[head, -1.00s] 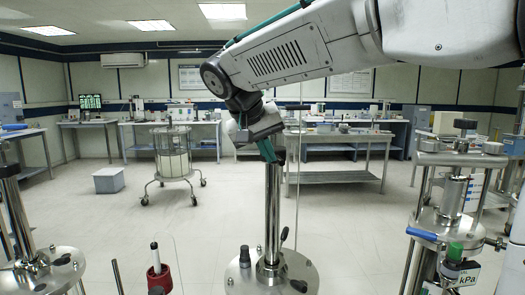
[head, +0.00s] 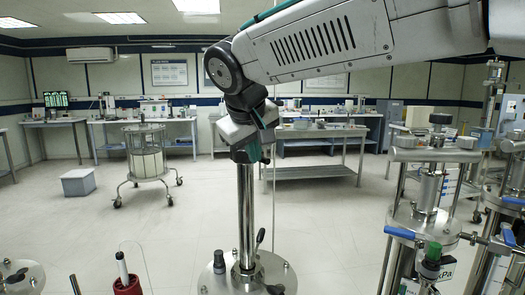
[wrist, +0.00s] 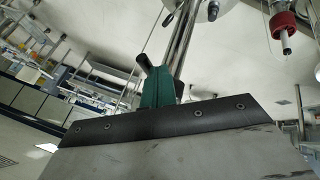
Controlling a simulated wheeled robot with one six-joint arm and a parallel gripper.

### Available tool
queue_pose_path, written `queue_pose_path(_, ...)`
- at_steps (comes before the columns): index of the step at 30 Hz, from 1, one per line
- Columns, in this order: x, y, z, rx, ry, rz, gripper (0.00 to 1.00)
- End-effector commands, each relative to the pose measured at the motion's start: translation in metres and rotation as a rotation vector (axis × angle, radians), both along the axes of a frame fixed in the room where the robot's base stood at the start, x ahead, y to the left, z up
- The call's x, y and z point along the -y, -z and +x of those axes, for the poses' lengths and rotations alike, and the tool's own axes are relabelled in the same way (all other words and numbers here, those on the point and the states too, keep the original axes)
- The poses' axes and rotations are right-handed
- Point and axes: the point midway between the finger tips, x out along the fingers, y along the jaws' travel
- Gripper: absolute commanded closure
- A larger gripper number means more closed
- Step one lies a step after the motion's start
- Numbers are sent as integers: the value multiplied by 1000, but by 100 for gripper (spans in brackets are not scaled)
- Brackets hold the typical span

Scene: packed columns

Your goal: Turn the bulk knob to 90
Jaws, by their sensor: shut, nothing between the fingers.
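My gripper (head: 248,155) is at the top of a tall steel column (head: 246,205) near the middle of the head view and hides the column's top end. I cannot tell whether it touches the column. Its teal fingers (wrist: 157,88) are shut and empty in the wrist view. No label marks a bulk knob, so I cannot tell which knob it is. A black knob (head: 219,260) stands on the round plate at the column's foot. A black-topped knob (head: 440,118) sits on the apparatus at the right. No scale reading of 90 is legible.
A red-based fitting (head: 126,283) stands at the lower left. The right apparatus (head: 427,200) has blue-handled valves, a green fitting (head: 433,251) and a kPa label. A wheeled cage (head: 146,160) and a grey box (head: 78,181) stand on open floor behind.

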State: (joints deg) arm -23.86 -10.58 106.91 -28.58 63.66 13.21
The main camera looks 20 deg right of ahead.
Motion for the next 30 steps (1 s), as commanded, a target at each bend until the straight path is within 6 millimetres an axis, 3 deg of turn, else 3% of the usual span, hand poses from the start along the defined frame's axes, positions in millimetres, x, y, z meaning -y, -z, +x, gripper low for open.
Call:
queue_pose_path(5,11,0,1,1,-107,1,100)
queue_pose_path(30,21,0,3,-2,-103,0,100)
